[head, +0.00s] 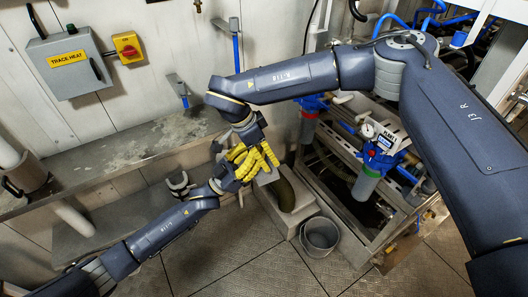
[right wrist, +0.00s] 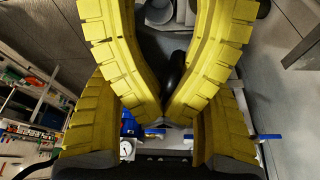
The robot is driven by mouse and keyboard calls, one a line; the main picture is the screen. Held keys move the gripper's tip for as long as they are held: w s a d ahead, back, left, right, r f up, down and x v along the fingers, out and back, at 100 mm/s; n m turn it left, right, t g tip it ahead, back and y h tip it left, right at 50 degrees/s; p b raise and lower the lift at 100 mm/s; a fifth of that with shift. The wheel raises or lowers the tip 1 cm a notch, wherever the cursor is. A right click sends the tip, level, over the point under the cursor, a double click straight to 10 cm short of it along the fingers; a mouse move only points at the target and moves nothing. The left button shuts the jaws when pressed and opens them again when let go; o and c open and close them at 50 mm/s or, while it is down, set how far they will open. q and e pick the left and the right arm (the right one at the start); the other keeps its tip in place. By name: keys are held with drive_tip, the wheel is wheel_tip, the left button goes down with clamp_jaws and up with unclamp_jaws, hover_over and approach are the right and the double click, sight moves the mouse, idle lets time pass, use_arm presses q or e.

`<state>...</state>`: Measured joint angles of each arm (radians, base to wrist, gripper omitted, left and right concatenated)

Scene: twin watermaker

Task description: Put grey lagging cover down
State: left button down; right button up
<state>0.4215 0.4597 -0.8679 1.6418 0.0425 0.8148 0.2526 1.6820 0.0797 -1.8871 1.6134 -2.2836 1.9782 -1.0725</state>
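I cannot clearly identify the grey lagging cover. A dark grey sleeve (head: 28,175) sits around a pale pipe at the far left, and may be it. Both grippers meet mid-view above the floor, and their yellow fingers overlap in the head view. My right gripper (head: 258,160) comes from above, and my left gripper (head: 232,172) reaches in from the lower left. In the right wrist view, the yellow fingers of the right gripper (right wrist: 164,122) converge at the centre. I see no held cover between them.
A grey bucket (head: 320,237) stands on the floor by the pump frame (head: 345,235). A trace heat box (head: 68,62) hangs on the wall. The front floor is clear.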

use_arm(q)
drive_tip(key=shift+r, duration=0.1)
use_arm(e)
drive_tip(key=c, duration=1.1)
use_arm(q)
drive_tip(key=c, duration=1.9)
unclamp_jaws()
use_arm(e)
drive_tip(key=shift+c, duration=0.2)
use_arm(q)
drive_tip(key=o, duration=0.4)
use_arm(e)
clamp_jaws()
use_arm(q)
drive_tip(key=shift+f, duration=0.2)
